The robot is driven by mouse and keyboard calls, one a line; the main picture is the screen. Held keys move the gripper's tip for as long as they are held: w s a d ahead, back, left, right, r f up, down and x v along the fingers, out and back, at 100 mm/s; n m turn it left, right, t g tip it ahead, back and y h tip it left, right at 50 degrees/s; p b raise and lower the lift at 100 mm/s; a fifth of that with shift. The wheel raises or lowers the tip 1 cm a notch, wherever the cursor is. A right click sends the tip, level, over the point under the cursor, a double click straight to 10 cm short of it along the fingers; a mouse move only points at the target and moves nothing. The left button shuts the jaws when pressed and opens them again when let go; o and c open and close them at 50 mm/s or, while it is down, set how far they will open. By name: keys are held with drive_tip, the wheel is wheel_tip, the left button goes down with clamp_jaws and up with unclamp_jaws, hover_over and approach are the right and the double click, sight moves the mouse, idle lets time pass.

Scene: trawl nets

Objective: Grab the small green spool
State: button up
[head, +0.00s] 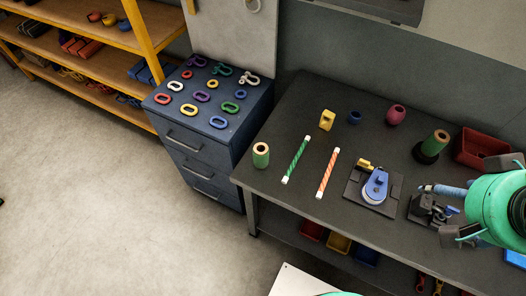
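A small spool wound in green with a tan top (260,155) stands upright at the left front corner of the dark workbench (300,110). A second, larger green and tan spool (434,143) sits tilted on a round black base at the right back of the bench. My gripper (478,199) is at the right edge, over the right part of the bench, beside my teal wrist. Its dark fingers show well apart, with nothing seen between them. It is far to the right of the small spool and nearer the larger one.
Green-striped (296,159) and orange-striped (328,172) rods lie right of the small spool. A blue and yellow device (375,186) sits mid-bench. Yellow (327,120), blue (355,118) and pink (396,115) items stand behind. A red bin (480,146) is right; a drawer cabinet (195,145) adjoins left.

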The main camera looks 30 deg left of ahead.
drive_tip(key=shift+c, duration=0.5)
idle(0.3)
drive_tip(key=w+a+f+m+g+y+p, duration=0.1)
drive_tip(key=w+a+f+g, duration=0.1)
drive_tip(key=w+a, duration=0.75)
drive_tip(key=w+a+f+m+g+p, duration=0.15)
drive_tip(key=w+a, duration=0.45)
drive_tip(key=a, duration=0.6)
drive_tip(key=a+f, duration=0.5)
drive_tip(key=a, duration=0.3)
drive_tip(key=s+a+f+m+g+p, duration=0.1)
drive_tip(key=a+f, duration=0.5)
drive_tip(key=a, duration=0.3)
drive_tip(key=s+a+f+m+g+h+p, duration=0.1)
drive_tip(key=a+f, duration=0.4)
drive_tip(key=a, duration=0.4)
drive_tip(key=shift+s+f, duration=0.15)
drive_tip(key=shift+f+m, duration=0.1)
drive_tip(key=shift+m, duration=0.15)
